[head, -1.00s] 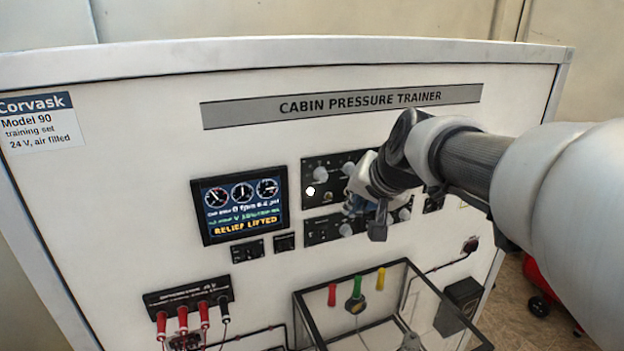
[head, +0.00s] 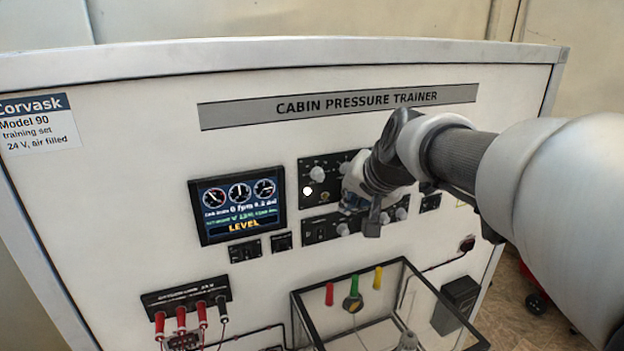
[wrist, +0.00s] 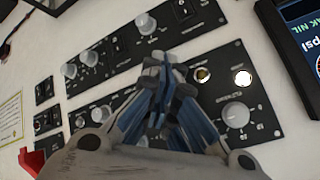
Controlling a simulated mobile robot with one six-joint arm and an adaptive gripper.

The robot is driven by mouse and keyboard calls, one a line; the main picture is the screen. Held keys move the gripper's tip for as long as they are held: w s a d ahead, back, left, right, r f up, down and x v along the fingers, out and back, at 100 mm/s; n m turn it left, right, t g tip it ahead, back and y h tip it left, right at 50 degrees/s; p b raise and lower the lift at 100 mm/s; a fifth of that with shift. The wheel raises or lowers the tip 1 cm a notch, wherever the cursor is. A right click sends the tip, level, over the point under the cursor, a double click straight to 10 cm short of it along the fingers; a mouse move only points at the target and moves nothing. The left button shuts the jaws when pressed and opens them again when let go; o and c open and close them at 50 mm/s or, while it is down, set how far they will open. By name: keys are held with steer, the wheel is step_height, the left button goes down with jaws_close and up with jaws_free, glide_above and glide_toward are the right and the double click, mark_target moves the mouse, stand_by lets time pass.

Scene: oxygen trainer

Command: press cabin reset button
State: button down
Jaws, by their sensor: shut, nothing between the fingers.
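The trainer's upper control panel (head: 312,170) is black and carries a bright white round element (head: 307,191), a small brass-coloured round part (head: 325,197) and grey knobs. Both round parts also show in the wrist view, white (wrist: 243,77) and brass (wrist: 203,75). The labels are too small to read, so I cannot tell which control is the cabin reset button. My gripper (wrist: 165,70) is shut and empty in front of the panels, its tips close beside the brass part. Whether it touches anything is unclear. In the head view my gripper (head: 352,203) hides part of both panels.
The display (head: 240,205) left of the panels reads LEVEL. A lower panel (head: 318,230) with knobs sits beneath. An open clear-walled box (head: 298,305) juts out below, with red, green and yellow parts above it. Red plugs (head: 181,320) stick out at lower left.

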stand_by(0.5)
steer(key=shift+s+d+b, duration=0.25)
steer(key=shift+s+b, duration=0.25)
steer(key=shift+s, duration=0.2)
steer(key=s, duration=0.1)
steer(key=s+d+b, duration=0.1)
steer(key=s, duration=0.1)
steer(key=s+b, duration=0.1)
steer(key=shift+s+d, duration=0.25)
steer(key=shift+s, duration=0.1)
steer(key=shift+f, duration=0.1)
stand_by(0.4)
